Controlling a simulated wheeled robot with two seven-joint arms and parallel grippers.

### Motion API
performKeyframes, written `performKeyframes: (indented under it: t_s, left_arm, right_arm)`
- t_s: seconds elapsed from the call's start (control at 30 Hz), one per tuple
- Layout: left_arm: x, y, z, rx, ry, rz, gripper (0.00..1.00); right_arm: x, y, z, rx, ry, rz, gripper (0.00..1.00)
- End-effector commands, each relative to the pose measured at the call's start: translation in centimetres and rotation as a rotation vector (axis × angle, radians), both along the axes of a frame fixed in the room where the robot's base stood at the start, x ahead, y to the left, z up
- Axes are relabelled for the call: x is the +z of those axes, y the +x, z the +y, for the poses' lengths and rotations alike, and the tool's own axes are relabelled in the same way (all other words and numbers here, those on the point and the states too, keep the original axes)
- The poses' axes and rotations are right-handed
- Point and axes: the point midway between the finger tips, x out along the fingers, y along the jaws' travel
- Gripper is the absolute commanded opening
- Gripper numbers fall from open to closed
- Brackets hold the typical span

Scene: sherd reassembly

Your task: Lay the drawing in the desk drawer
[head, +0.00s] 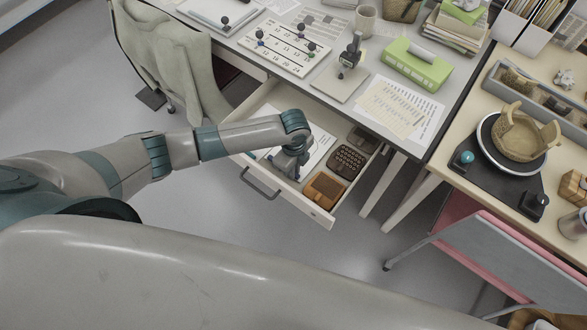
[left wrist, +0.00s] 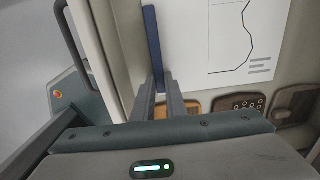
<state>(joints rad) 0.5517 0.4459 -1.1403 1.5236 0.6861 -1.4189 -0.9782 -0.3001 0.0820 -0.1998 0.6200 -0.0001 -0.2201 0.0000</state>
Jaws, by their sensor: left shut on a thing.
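The drawing (head: 318,148) is a white sheet with a dark profile line, lying low inside the open desk drawer (head: 318,214). It also shows in the left wrist view (left wrist: 215,62), with a blue strip (left wrist: 152,45) along its left edge. My left gripper (head: 286,172) reaches down into the drawer. In the left wrist view its fingers (left wrist: 163,92) are shut on the blue strip. The gripper hides part of the sheet in the head view; I cannot tell whether the sheet touches the drawer floor. My right gripper is not in view.
In the drawer, a brown tray (head: 324,190), a dark item with round keys or holes (head: 347,161) and a dark box (head: 363,138) stand at the right. The desk above holds a calendar board (head: 285,45), a microscope (head: 351,55) and a green case (head: 416,65). A coat-draped chair (head: 172,55) stands left.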

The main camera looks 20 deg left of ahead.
Motion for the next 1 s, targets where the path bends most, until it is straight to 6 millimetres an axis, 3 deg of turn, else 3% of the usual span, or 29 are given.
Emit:
performKeyframes:
  t_s: [0.7, 0.73, 0.8, 1.0]
  left_arm:
    - [-0.21, -0.01, -0.05, 0.0, -0.001, 0.0, 0.0]
    - [-0.21, 0.0, -0.04, 0.0, -0.001, 0.0, 0.17]
    - [-0.21, 0.0, -0.04, 0.0, -0.001, 0.0, 0.33]
    - [-0.2, 0.0, -0.03, 0.0, 0.0, 0.0, 0.34]
  right_arm:
    - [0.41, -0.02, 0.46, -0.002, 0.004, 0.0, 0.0]
    - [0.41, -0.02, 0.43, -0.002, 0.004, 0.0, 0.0]
    - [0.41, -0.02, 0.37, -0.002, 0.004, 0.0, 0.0]
    - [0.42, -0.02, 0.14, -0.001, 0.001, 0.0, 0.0]
